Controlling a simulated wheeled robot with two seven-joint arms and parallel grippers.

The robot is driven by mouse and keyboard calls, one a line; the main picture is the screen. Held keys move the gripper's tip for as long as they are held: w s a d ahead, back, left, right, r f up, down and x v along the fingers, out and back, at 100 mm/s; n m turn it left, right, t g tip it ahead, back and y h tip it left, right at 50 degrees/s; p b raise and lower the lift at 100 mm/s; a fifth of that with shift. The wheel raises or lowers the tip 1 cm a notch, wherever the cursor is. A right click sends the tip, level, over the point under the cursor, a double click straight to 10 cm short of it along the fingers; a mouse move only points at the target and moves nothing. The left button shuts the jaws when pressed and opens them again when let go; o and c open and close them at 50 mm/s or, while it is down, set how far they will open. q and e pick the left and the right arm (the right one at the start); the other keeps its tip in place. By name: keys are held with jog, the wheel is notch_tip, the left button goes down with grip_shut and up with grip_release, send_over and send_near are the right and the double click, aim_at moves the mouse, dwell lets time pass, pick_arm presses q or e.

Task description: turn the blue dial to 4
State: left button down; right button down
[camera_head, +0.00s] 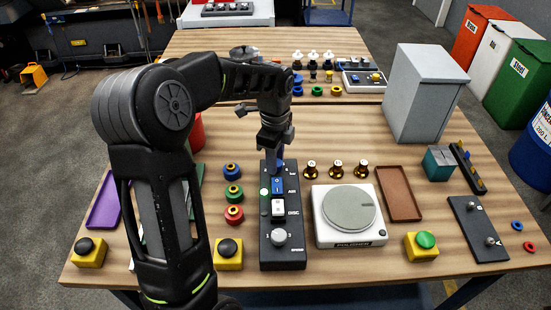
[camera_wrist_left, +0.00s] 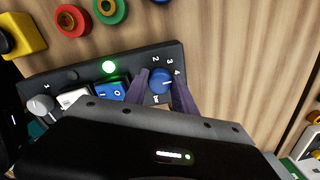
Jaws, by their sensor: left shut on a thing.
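The blue dial (camera_wrist_left: 161,79) sits at one end of a black control panel (camera_head: 283,252) on the wooden table. Printed numbers 2, 3 and 4 show around it in the left wrist view; the dial's exact setting is too small to read surely. My left gripper (camera_head: 278,163) points down at the panel's far end. In the left wrist view its two fingers (camera_wrist_left: 163,90) are shut on the blue dial, one on each side. In the head view the gripper mostly hides the dial. My right gripper is not in view.
The panel also has a lit green lamp (camera_wrist_left: 109,67), a blue AIR switch (camera_head: 278,186), a white DISC switch (camera_head: 278,207) and a grey knob (camera_head: 279,237). A polisher (camera_head: 349,216) stands close on the right. Coloured rings (camera_head: 233,192) lie on the left.

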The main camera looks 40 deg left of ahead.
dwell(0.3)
pick_arm(q)
jog(key=c, duration=1)
grip_release()
jog(key=shift+s+r+b, duration=0.1)
jog(key=shift+r+b, duration=0.4)
jog(key=shift+r, duration=3.45)
